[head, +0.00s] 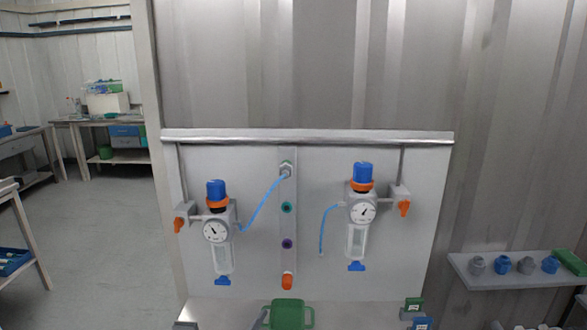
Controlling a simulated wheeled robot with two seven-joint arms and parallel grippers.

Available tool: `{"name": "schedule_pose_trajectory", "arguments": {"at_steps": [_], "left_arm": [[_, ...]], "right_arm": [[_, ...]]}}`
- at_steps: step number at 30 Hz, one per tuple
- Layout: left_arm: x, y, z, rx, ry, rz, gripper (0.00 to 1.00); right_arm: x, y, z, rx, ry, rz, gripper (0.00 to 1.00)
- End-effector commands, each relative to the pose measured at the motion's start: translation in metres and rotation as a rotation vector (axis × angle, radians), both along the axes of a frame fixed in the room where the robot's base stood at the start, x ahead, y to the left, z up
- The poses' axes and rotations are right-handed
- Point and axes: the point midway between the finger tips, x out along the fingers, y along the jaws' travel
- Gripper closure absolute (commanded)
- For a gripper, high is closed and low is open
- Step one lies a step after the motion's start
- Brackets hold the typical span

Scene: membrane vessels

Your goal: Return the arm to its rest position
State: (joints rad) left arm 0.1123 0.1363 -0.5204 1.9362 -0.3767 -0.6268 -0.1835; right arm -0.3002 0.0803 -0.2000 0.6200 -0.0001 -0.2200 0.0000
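Neither of my grippers shows in the head view. A panel (265,270) on the wall ahead carries two vessel units. The left vessel (222,260) has a blue-and-orange top, a gauge (215,230) and a blue bottom fitting. Its blue hose (262,205) runs up to a port (286,170) on the central strip. The right vessel (357,241) has a similar top and a gauge (362,211). Its blue hose (322,228) hangs down, and its lower end appears free.
A green container (288,314) stands at the bottom centre. A shelf (500,284) at right holds several grey and blue caps and a green block (570,261). Open floor (95,235) lies at left, with workbenches beyond.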

Motion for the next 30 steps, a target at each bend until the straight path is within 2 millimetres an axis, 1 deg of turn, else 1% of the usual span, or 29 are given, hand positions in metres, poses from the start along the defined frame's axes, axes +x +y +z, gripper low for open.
{"name": "schedule_pose_trajectory", "arguments": {"at_steps": [1,2,3,5,6,8,9,11,12,15,18,24,30], "left_arm": [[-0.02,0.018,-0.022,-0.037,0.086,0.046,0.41],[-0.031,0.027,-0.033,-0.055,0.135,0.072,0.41],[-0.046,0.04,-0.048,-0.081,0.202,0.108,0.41],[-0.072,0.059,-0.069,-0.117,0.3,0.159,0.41],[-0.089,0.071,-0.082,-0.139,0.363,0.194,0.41],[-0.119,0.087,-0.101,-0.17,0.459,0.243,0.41],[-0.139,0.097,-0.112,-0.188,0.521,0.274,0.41],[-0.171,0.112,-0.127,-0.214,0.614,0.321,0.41],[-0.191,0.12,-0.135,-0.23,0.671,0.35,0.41],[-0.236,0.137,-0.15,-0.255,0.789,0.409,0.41],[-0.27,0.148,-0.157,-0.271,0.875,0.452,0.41],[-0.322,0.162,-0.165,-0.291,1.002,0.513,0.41],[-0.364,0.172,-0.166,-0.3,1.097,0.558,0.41]], "right_arm": [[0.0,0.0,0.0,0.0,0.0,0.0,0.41],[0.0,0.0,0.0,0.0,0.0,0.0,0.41],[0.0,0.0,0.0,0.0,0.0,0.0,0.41],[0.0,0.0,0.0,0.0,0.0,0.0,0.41],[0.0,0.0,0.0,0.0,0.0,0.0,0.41],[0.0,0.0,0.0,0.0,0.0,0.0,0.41],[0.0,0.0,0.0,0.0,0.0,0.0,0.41],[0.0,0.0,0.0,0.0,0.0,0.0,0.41],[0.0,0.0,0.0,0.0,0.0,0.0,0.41],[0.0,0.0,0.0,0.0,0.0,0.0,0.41],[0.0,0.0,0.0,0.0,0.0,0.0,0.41],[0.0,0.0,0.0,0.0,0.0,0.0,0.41],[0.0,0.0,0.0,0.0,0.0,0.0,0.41]]}}
